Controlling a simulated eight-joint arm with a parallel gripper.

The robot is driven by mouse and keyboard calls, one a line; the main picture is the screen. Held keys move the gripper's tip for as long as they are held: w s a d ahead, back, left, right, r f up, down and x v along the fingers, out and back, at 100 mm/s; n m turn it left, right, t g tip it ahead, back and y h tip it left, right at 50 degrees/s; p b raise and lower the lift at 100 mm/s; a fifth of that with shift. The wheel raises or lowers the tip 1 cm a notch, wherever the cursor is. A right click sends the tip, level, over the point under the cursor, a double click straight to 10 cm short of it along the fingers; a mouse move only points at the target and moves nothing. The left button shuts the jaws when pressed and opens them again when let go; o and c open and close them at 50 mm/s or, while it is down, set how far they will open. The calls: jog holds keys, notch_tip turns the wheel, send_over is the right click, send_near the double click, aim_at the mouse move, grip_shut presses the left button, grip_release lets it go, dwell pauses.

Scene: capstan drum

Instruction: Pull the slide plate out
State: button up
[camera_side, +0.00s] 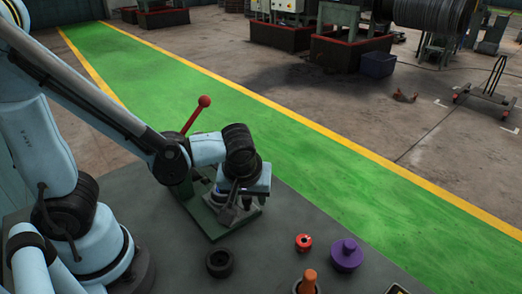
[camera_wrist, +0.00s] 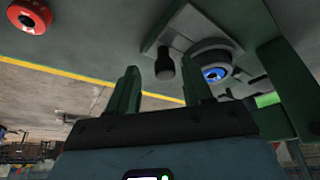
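In the wrist view a pale grey plate (camera_wrist: 152,42) with a dark upright knob (camera_wrist: 164,66) lies beside a round grey drum (camera_wrist: 208,55) with a blue ring (camera_wrist: 215,74). The plate looks like the slide plate. My gripper (camera_wrist: 161,72) is open. Its two green fingers stand apart, with the knob showing between their tips; I cannot tell whether they touch it. In the side view my gripper (camera_side: 232,205) is low over the green-based device (camera_side: 216,228) and hides most of the plate and drum.
A red-knobbed lever (camera_side: 197,113) rises behind my gripper. A black ring (camera_side: 220,263), a red ring (camera_side: 303,242), a purple knobbed piece (camera_side: 346,255) and an orange peg (camera_side: 309,281) stand on the grey table (camera_side: 272,212). In the wrist view green device framework (camera_wrist: 289,82) is close on the right.

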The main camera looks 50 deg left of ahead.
jog(key=shift+s+r, duration=0.1)
jog(key=v, duration=1.2)
dwell(0.4)
jog(key=m+t+h, duration=0.3)
jog(key=m, duration=0.4)
send_over(237, 207)
notch_tip(237, 207, down, 2)
jog(key=shift+w+a+m+t, duration=0.25)
jog(key=shift+a+m+t, duration=0.35)
jog(key=shift+m, duration=0.4)
jog(key=shift+a, duration=0.1)
dwell(0.3)
